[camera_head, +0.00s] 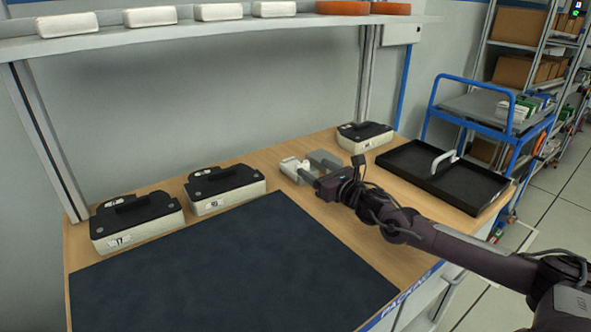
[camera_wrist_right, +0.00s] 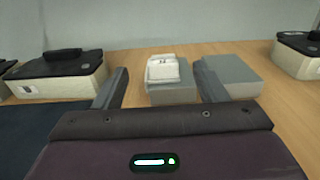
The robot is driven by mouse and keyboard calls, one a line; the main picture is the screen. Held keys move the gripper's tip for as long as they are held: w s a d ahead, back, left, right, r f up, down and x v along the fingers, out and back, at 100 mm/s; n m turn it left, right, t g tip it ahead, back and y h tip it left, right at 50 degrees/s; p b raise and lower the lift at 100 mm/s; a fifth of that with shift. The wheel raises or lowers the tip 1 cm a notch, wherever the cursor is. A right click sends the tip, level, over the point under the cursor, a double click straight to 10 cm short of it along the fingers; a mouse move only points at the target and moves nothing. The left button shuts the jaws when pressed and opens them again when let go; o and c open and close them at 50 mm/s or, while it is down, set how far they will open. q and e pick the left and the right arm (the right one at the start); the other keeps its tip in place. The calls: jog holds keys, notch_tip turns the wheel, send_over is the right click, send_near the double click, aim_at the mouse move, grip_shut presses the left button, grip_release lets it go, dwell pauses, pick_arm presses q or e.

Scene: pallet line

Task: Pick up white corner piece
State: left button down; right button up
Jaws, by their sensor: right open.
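The white corner piece (camera_wrist_right: 163,69) rests on a grey block (camera_wrist_right: 173,93), between the two fingers of my right gripper (camera_wrist_right: 163,85) in the right wrist view. In the head view the white piece (camera_head: 305,164) is small and partly hidden by the gripper. My right gripper (camera_head: 318,174) is open, with its fingers on either side of the block and no clear contact. A second grey block (camera_wrist_right: 232,76) stands just right of the right finger. My left gripper is not in view.
Black-lidded cream boxes (camera_head: 135,222) stand along the back of the wooden table, one (camera_head: 365,136) at the right. A dark mat (camera_head: 230,275) covers the front left. A black tray (camera_head: 440,178) with a light handle lies at right. A shelf (camera_head: 200,37) runs above.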

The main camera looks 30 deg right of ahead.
aim_at(304, 164)
jog(key=shift+w+f+p, duration=0.1)
jog(key=shift+w+f, duration=0.1)
jog(key=shift+w, duration=0.7)
jog(key=shift+w+f+p, duration=0.1)
jog(key=shift+w+f, duration=0.1)
jog(key=shift+w, duration=0.7)
jog(key=shift+w+f+p, duration=0.1)
jog(key=shift+w+f, duration=0.1)
jog(key=shift+w, duration=0.7)
jog(key=c, duration=1.1)
